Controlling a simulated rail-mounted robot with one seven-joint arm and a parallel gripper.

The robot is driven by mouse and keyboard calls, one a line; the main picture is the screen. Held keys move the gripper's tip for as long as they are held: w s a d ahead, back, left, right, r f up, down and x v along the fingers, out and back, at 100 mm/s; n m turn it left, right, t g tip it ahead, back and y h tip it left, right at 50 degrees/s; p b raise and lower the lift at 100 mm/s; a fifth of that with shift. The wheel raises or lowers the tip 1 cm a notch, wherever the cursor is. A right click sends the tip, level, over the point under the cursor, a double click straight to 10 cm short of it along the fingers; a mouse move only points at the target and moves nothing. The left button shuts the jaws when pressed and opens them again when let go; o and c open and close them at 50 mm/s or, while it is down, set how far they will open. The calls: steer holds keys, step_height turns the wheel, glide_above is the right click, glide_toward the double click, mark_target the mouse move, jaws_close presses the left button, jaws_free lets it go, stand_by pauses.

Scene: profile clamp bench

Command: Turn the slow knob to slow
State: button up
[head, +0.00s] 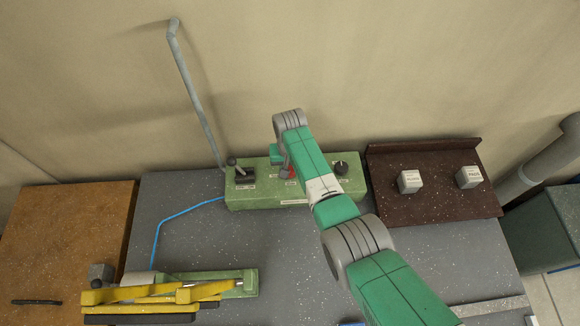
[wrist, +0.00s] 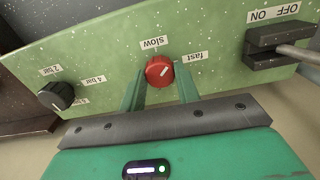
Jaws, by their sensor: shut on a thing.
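The red slow knob (wrist: 159,71) sits on the sloped face of the green control box (wrist: 110,55). Its white pointer mark points up and right in the wrist view, toward the gap between the "slow" label (wrist: 152,43) and the "fast" label (wrist: 193,57). My gripper (wrist: 160,84) is shut on the knob, one green finger on each side; the fingertips are partly hidden.
A black pressure knob (wrist: 56,96) and an ON/OFF lever switch (wrist: 275,45) flank the red knob. A brown tray (head: 430,200) with two pale blocks stands right of the box. A yellow and green clamp (head: 170,295) lies front left. The grey bench middle is clear.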

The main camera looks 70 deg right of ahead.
steer(key=n, duration=0.4)
steer(key=shift+n, duration=2.6)
steer(key=o, duration=1)
step_height(320, 180, up, 8)
steer(key=shift+f+p, duration=0.1)
steer(key=shift+p, duration=0.35)
